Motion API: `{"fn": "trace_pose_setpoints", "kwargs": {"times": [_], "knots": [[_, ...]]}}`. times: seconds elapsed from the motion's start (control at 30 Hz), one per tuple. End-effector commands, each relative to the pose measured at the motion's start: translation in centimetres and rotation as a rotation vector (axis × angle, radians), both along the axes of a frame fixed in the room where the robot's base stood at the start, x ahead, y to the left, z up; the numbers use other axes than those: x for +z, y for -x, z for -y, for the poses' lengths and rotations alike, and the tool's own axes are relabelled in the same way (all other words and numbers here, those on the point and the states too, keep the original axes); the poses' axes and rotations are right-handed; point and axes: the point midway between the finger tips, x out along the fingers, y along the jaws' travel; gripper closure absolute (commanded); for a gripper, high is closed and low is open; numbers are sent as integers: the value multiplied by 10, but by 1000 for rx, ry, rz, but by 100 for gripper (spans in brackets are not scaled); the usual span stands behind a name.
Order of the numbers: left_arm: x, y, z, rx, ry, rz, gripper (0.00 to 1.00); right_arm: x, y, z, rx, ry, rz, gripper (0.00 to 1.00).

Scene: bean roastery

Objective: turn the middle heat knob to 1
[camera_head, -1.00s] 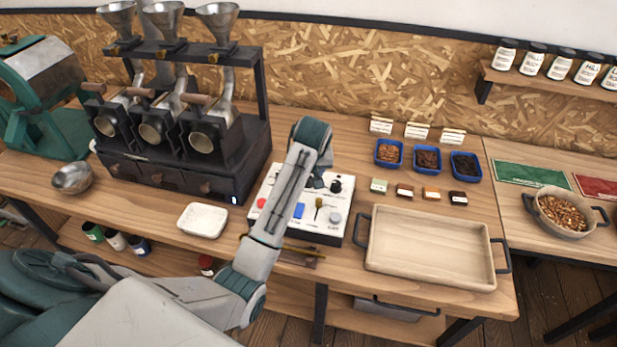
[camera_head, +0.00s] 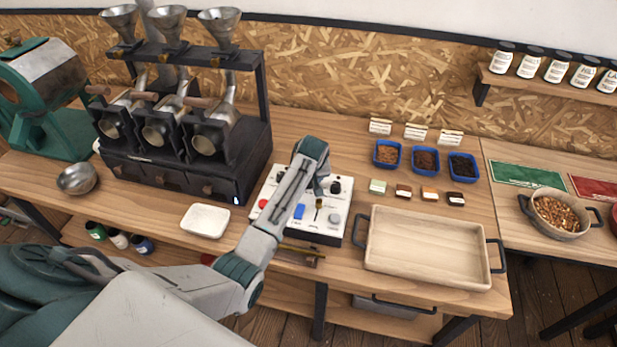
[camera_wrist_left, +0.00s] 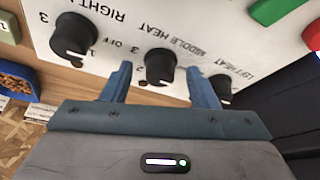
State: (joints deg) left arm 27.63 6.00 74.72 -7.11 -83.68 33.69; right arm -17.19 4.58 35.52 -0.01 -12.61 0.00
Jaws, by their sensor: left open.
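The white control panel (camera_head: 268,212) lies on the bench. In the left wrist view, the black middle heat knob (camera_wrist_left: 159,66), labelled MIDDLE HEAT, sits between the two fingers of my left gripper (camera_wrist_left: 159,82). The fingers are open, with a gap visible on each side of the knob. Its exact setting is hard to read. The right heat knob (camera_wrist_left: 73,38) is at the left of that view, and the left heat knob (camera_wrist_left: 221,86) is partly hidden by a finger. In the head view, my left wrist covers the middle knob. My right gripper is not in view.
A wooden tray (camera_head: 430,282) stands close at the right and a white dish (camera_head: 205,220) at the left. The roaster (camera_head: 255,150) stands behind left.

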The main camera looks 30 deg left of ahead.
Motion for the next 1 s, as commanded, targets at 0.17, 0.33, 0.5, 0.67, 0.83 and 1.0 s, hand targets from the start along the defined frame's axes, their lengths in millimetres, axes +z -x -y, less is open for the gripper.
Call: {"fn": "trace_pose_setpoints", "kwargs": {"times": [0.17,0.33,0.5,0.67,0.83,1.0], "knots": [[-1,0,0,0,0,0,46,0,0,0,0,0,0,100],[-1,0,0,0,0,0,64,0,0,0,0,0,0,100],[-1,0,0,0,0,0,90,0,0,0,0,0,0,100],[0,0,0,-6,0,0,90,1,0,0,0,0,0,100],[1,0,-1,-49,1,-1,90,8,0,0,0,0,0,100],[3,1,-2,-145,-1,-2,90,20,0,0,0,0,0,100]]}}
